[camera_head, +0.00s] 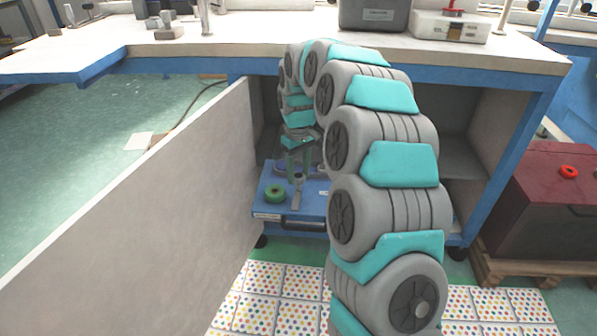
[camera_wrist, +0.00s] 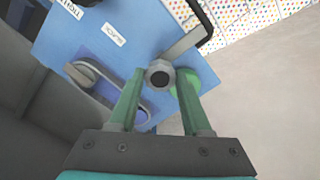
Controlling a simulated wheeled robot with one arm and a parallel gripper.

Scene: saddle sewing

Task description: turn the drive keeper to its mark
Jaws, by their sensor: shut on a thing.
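The drive keeper appears to be a grey bar with a round hub (camera_wrist: 160,74). In the wrist view its flat arm (camera_wrist: 184,45) points up and to the right. In the head view the grey bar (camera_head: 297,196) stands out on the blue panel (camera_head: 265,180). My gripper (camera_wrist: 160,78) has its two green fingers on either side of the hub, shut on it. In the head view my gripper (camera_head: 298,168) reaches down over the panel inside the open cabinet. I cannot make out a mark for the keeper.
A green round knob (camera_head: 275,193) sits left of the keeper, partly behind my right finger in the wrist view. A belt loop (camera_wrist: 95,90) lies in a recess. A black handle (camera_head: 304,223) is on the panel's front. The open door (camera_head: 150,190) stands left.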

